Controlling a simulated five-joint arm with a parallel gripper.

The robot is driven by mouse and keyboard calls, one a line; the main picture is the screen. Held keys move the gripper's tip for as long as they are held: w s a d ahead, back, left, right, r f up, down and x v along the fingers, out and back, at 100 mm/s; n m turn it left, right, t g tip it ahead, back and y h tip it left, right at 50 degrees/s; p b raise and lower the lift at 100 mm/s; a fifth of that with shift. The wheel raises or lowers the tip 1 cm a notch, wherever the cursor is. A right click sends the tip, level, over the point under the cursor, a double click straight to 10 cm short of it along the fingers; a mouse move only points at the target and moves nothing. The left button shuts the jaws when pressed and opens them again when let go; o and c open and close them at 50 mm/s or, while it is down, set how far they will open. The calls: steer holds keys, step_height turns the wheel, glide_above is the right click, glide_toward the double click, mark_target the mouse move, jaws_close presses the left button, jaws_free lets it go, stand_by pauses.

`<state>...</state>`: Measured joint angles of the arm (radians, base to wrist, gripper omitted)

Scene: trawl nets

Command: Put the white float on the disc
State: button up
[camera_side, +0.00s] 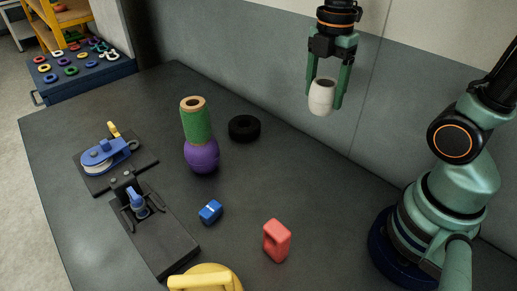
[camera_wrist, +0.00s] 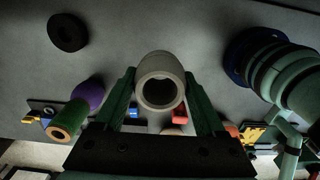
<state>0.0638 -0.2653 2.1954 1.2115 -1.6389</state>
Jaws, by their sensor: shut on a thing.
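My gripper (camera_side: 323,104) is shut on the white float (camera_side: 321,93) and holds it high above the table, close to the grey wall in the side view. The float is a short, hollow barrel shape, about upright, with its open end towards the wrist camera (camera_wrist: 160,62). The black disc (camera_side: 244,128) lies flat on the table, lower and to the left of the gripper in the side view. It also shows at the upper left of the wrist view (camera_wrist: 67,32), apart from the float. Nothing rests on the disc.
A green cylinder (camera_side: 198,123) stands on a purple ball (camera_side: 202,155) close beside the disc. A blue block (camera_side: 210,211), a red piece (camera_side: 277,240) and a yellow piece (camera_side: 207,278) lie nearer the front. Blue fittings on dark plates (camera_side: 152,229) are at left.

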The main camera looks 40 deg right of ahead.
steer(key=w+r+n, duration=0.1)
steer(key=w+r, duration=0.3)
steer(key=w, duration=0.8)
steer(key=n, duration=0.1)
glide_above(251, 128)
steer(key=f, duration=0.1)
step_height(251, 128, down, 20)
steer(key=shift+f, duration=0.1)
